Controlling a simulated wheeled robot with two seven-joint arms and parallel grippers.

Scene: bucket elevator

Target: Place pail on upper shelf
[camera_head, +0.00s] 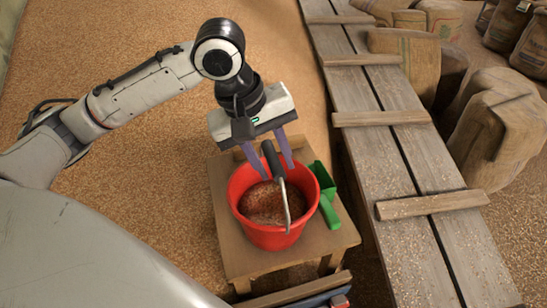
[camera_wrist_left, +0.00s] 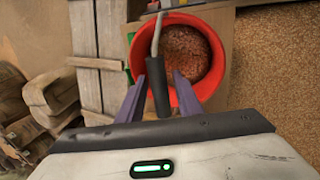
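The pail (camera_head: 262,236) is a red bucket filled with brown grain. It stands upright on a small wooden stool (camera_head: 232,256); it also shows in the left wrist view (camera_wrist_left: 212,28). Its wire handle is raised and has a black grip (camera_head: 272,160). My left gripper (camera_head: 279,172) is above the pail, fingers pointing down. In the left wrist view its two purple fingers (camera_wrist_left: 158,79) stand apart on either side of the black grip (camera_wrist_left: 158,92), with gaps visible. My right gripper is out of view. I cannot make out an upper shelf.
A green scoop (camera_head: 325,190) lies on the stool, right beside the pail. A plank ramp with cross slats (camera_head: 395,160) runs along the right. Burlap sacks (camera_head: 500,130) stand beyond it. Loose grain (camera_head: 110,210) covers the floor. A wooden edge (camera_head: 295,289) lies at the bottom.

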